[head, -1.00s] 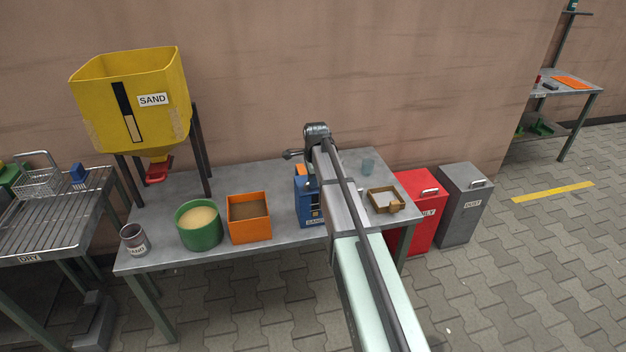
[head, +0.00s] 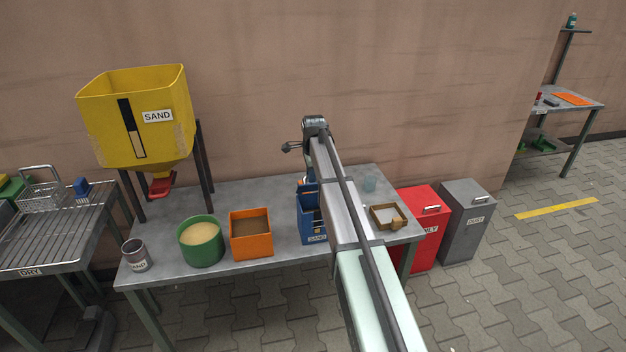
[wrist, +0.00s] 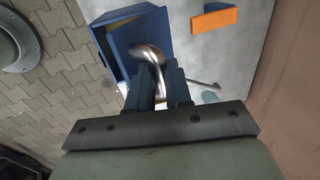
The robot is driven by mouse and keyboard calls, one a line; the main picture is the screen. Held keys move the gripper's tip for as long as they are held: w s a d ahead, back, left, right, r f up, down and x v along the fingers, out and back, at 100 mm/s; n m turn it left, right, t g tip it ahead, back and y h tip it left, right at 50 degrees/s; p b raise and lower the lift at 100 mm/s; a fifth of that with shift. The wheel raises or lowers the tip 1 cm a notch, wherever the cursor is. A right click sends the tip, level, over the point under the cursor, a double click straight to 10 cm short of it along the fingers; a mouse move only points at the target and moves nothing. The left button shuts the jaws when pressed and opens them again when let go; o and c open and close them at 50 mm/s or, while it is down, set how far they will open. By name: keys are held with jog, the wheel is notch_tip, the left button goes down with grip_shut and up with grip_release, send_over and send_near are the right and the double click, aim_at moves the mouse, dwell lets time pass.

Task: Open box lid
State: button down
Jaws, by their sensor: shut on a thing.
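The blue box (head: 313,236) with a sand label stands on the grey table, partly hidden behind my arm in the head view. Its top looks open there, with a dark inside showing. In the wrist view a blue hollow part of it (wrist: 107,62) lies beyond my fingers. My gripper (wrist: 160,85) is shut on a curved silver handle (wrist: 147,52), which appears to belong to the lid. My fingers are hidden in the head view. How far the lid is tilted is hard to tell.
An orange box (head: 250,246), a green tub (head: 201,250) and a grey cup (head: 135,262) stand left of the blue box. An orange block (wrist: 214,20) shows in the wrist view.

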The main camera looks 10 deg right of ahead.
jog(key=shift+w+a+g, duration=0.15)
jog(key=shift+w+g, duration=0.55)
jog(key=shift+w, duration=0.95)
jog(key=shift+w+a+f+g, duration=0.1)
jog(key=shift+w+g, duration=1.25)
jog(key=shift+g, duration=0.25)
jog(key=c, duration=1.1)
grip_release()
jog(key=shift+o, duration=0.2)
jog(key=v, duration=1.4)
